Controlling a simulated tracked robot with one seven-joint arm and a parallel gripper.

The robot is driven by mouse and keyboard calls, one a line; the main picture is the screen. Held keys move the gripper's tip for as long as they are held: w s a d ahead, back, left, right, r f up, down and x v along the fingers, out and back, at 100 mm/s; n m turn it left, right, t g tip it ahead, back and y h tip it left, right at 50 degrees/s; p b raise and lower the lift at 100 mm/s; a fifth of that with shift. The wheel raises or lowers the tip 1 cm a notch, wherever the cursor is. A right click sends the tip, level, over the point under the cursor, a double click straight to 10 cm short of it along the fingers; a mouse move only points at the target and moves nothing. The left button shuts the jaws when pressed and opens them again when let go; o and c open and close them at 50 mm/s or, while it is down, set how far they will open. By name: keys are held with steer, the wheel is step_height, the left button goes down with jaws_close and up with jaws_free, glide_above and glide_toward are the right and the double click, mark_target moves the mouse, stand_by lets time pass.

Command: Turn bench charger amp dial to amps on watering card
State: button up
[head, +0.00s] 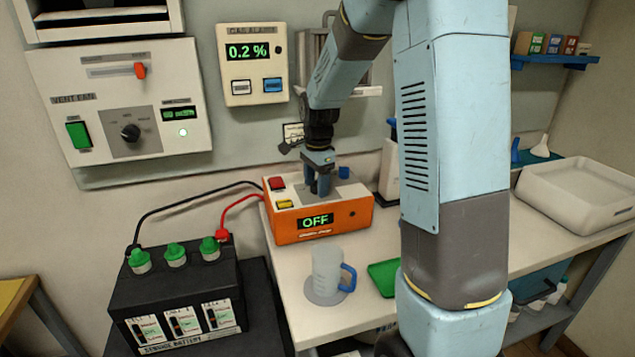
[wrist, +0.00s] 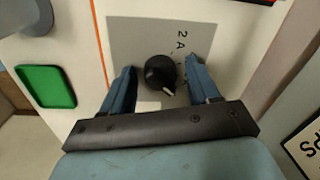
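The orange bench charger (head: 290,234) stands on the bench, its front display (head: 315,222) reading OFF. Its black amp dial (wrist: 160,72) sits on a grey top plate in the wrist view, with a white pointer mark at its lower right. A "2 A" label (wrist: 181,41) is printed beside it; other labels are hidden or unreadable. My gripper (head: 320,188) points down over the charger. In the wrist view its blue fingers stand open on both sides of the dial, with gaps showing.
A clear jug with a blue handle (head: 328,272) and a green tray (head: 384,277) stand in front of the charger. Red and black cables run left to the black battery (head: 175,290). A vent-fan panel (head: 121,103) and gas alarm (head: 252,63) are on the wall.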

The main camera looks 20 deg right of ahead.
steer(key=c, duration=0.9)
steer(key=shift+r+n, duration=0.1)
steer(key=shift+n, duration=2)
steer(key=shift+c, duration=0.2)
steer(key=o, duration=1.1)
steer(key=shift+c, duration=0.2)
steer(key=shift+s+d+r, duration=0.1)
steer(key=shift+r, duration=1.75)
steer(key=shift+s+d+r, duration=0.1)
steer(key=shift+r, duration=1.7)
